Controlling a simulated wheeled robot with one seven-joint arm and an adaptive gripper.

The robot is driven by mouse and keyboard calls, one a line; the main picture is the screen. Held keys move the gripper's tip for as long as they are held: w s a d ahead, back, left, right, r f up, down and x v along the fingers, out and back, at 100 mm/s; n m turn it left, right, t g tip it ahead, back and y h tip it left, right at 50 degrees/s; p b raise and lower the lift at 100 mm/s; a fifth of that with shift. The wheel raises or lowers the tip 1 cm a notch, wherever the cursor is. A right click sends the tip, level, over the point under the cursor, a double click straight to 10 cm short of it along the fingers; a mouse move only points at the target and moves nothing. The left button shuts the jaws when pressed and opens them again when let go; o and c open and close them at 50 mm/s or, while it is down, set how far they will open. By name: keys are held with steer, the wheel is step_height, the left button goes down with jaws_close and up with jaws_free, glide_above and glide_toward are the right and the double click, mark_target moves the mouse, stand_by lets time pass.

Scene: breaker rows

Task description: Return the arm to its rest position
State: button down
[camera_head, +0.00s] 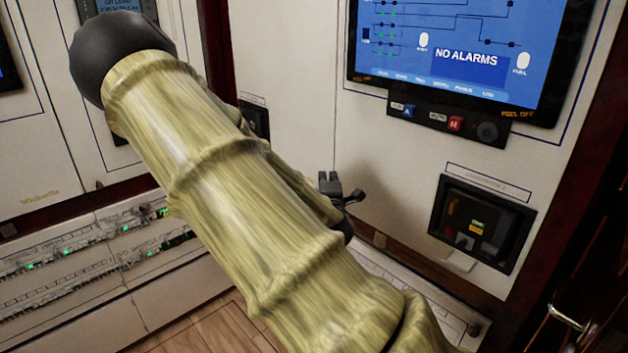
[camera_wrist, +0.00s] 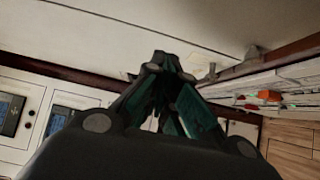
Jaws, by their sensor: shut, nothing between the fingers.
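My arm crosses the head view from the lower right to the upper left, in front of the panels. My gripper (camera_head: 330,183) shows only in part beyond the arm, dark and close to the white panel wall; the arm hides the rest of it. In the wrist view my gripper (camera_wrist: 160,58) points away from the camera, its dark fingers meeting at the tips. It is shut and empty. From these views I cannot tell whether it touches the wall.
A screen (camera_head: 470,50) reading "NO ALARMS" is at the upper right. Below it is a black breaker unit (camera_head: 482,222) in the white panel. Breaker rows (camera_head: 85,255) with green lights run along the lower left. A metal handle (camera_head: 566,318) is at the lower right.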

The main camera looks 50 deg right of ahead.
steer(key=shift+s+d+b, duration=0.15)
steer(key=shift+s, duration=0.65)
steer(key=shift+s+d+b, duration=0.15)
steer(key=shift+s, duration=0.6)
